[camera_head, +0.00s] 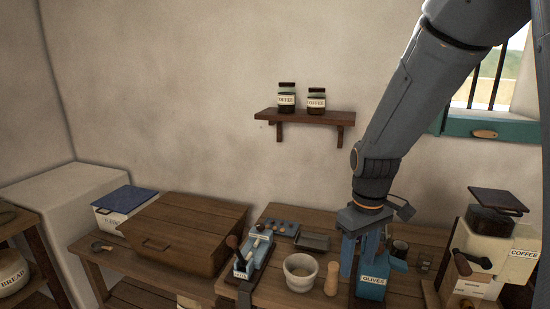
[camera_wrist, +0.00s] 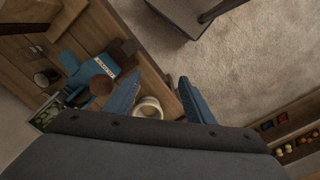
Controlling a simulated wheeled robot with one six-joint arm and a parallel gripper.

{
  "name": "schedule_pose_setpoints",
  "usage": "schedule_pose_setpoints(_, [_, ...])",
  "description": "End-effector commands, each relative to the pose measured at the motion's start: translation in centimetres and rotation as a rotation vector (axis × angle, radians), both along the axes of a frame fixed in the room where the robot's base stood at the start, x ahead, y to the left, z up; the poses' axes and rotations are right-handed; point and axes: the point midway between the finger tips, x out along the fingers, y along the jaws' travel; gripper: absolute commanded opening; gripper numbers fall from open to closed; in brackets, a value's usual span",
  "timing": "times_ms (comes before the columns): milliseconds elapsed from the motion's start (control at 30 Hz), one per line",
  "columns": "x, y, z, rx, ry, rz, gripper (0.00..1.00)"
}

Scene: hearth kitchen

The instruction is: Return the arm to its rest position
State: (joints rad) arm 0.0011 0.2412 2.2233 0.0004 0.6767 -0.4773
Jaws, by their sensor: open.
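My arm comes down from the upper right in the head view, with my gripper (camera_head: 357,250) pointing down over the wooden table (camera_head: 260,295). Its two blue fingers also show in the wrist view (camera_wrist: 160,95). They are apart, with nothing held between them. A blue container labelled OLIVES (camera_head: 371,288) stands just below and behind the fingers in the head view; I cannot tell the exact gap. A pale mortar (camera_head: 301,277) stands left of the gripper, and a pale round vessel shows beyond the fingers in the wrist view (camera_wrist: 148,106).
A wooden pestle (camera_head: 332,279) stands beside the mortar. A coffee grinder (camera_head: 488,245) is at right. A wooden box (camera_head: 185,236) is at left. A wall shelf (camera_head: 304,117) holds two jars (camera_head: 286,98). The wall above the table's left half is clear.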

Motion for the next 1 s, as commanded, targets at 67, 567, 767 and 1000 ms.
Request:
schedule_pose_setpoints(67, [-0.2,-0.1,-0.6,0.000,-0.004,-0.019,0.49])
schedule_pose_setpoints(567, [-2.1,-0.2,-4.9,0.004,-0.045,-0.176,0.49])
schedule_pose_setpoints(767, [-3.8,-0.1,-8.4,0.013,-0.078,-0.296,0.49])
schedule_pose_setpoints(1000, [-5.9,0.1,-12.2,0.028,-0.114,-0.445,0.49])
